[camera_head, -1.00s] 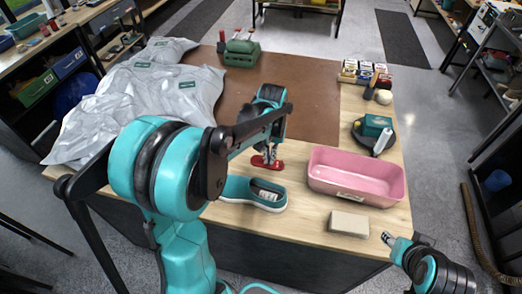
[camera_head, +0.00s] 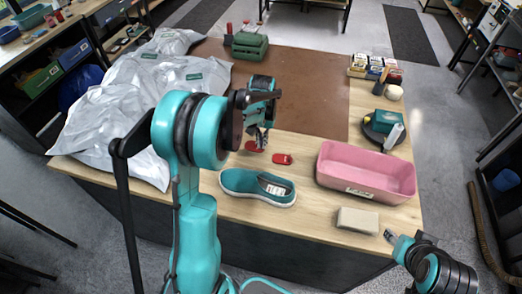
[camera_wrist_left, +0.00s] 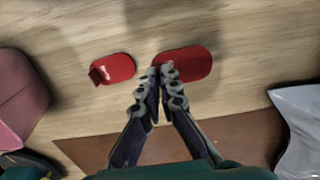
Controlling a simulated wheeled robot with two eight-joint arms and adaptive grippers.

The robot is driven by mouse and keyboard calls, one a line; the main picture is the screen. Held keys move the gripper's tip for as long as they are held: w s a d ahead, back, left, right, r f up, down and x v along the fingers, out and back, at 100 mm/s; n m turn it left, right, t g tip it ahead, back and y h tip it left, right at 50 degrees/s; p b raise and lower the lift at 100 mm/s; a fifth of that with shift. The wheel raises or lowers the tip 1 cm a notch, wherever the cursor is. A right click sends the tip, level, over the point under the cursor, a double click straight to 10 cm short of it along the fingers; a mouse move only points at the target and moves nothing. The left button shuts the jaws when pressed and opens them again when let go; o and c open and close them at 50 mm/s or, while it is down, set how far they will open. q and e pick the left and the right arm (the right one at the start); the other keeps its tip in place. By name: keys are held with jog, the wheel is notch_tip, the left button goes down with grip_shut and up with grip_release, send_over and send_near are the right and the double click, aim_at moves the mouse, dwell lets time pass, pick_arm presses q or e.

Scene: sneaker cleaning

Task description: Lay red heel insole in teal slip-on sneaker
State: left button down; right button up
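The teal slip-on sneaker (camera_head: 236,181) lies on its sole near the table's front edge, with something white and dark in its opening. Two flat red pieces are behind it: one on the right (camera_head: 282,158) and one on the left (camera_head: 253,147). The wrist view shows them mirrored, the smaller one at left (camera_wrist_left: 112,70) and the longer one at right (camera_wrist_left: 187,63). I cannot tell which is the heel insole. My left gripper (camera_head: 262,137) is at the left piece, fingertips (camera_wrist_left: 162,68) close together over its end; I cannot tell whether they hold it. My right gripper (camera_head: 390,237) is off the front right corner.
A pink tray (camera_head: 372,190) stands right of the sneaker, with a beige block (camera_head: 357,220) before it. A brown mat (camera_head: 310,90) covers the table's middle. A grey plastic bag (camera_head: 115,110) lies at left. A green box (camera_head: 250,47) and small boxes (camera_head: 375,70) stand behind.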

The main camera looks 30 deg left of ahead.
aim_at(261, 149)
pick_arm(q)
jog(key=shift+a+f+b, duration=0.15)
jog(key=shift+f+b, duration=0.45)
jog(key=shift+f, duration=1.5)
jog(key=shift+f, duration=0.15)
jog(key=c, duration=1.7)
grip_release()
